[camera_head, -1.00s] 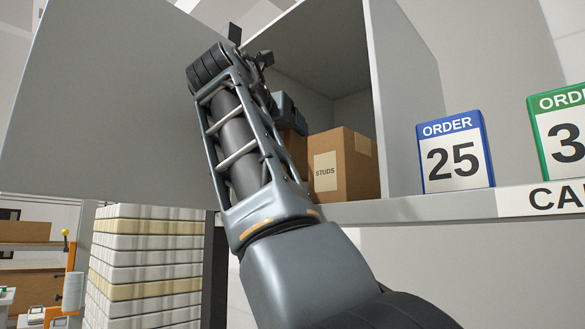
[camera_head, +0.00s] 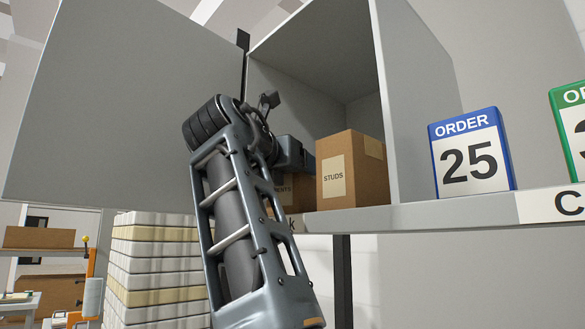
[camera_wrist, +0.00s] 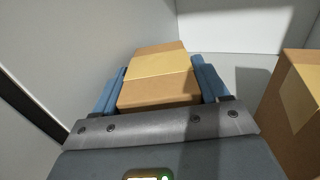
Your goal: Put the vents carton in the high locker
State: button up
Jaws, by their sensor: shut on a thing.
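The high locker (camera_head: 393,110) is a grey open box on a shelf, its door (camera_head: 120,100) swung open to the left. The vents carton (camera_head: 286,190) is brown, with a partly hidden label ending in "ENTS". It is inside the locker's left part, low near the floor; I cannot tell whether it touches the floor. My gripper (camera_head: 296,158) reaches in from the left and is shut on it. In the wrist view the carton (camera_wrist: 158,78) sits between the two blue fingers (camera_wrist: 160,85), tape strip on top.
A studs carton (camera_head: 350,175) stands right of the vents carton inside the locker, with a small gap in the wrist view (camera_wrist: 300,110). The locker's left wall is close. An order 25 sign (camera_head: 472,155) stands on the shelf to the right. Stacked white batts (camera_head: 155,265) stand below left.

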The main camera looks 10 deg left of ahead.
jog(key=o, duration=1)
jog(key=shift+c, duration=0.2)
jog(key=shift+s+r, duration=0.1)
jog(key=b+v, duration=0.3)
jog(key=v, duration=0.9)
jog(key=shift+a, duration=0.1)
